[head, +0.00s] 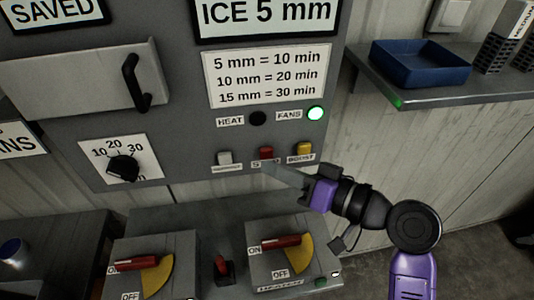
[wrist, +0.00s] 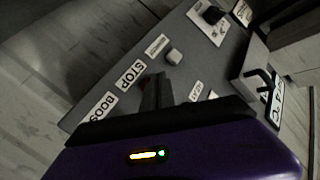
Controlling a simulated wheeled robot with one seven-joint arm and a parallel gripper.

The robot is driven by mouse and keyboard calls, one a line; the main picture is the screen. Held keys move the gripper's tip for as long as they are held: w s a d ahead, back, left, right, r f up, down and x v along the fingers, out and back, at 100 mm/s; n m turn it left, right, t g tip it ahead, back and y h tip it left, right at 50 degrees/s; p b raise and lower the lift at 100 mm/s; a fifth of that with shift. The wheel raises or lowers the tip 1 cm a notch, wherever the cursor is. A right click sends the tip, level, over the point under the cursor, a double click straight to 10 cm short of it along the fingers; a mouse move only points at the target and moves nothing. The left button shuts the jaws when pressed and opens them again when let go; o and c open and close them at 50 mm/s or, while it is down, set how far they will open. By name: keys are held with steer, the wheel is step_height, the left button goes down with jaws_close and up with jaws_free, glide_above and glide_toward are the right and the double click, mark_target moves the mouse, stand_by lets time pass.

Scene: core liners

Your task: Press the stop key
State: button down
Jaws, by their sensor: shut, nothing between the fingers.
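The stop key (head: 266,152) is a red key in the row under the lamps on the grey panel, between a white key (head: 225,157) and the yellow boost key (head: 304,148). My gripper (head: 270,171) is shut and empty, its tips just below the red key and covering part of its label. I cannot tell whether the tips touch the key.
A dial (head: 123,167) and a drawer handle (head: 135,82) are at left. Switch boxes with red levers (head: 281,241) stand below. A blue tray (head: 420,64) sits on the right shelf.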

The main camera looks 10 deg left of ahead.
steer(key=s, duration=0.2)
steer(key=s+d, duration=0.1)
steer(key=s, duration=0.1)
steer(key=shift+s+d+p, duration=0.2)
steer(key=shift+s+p, duration=0.1)
steer(key=shift+s, duration=0.05)
stand_by(0.7)
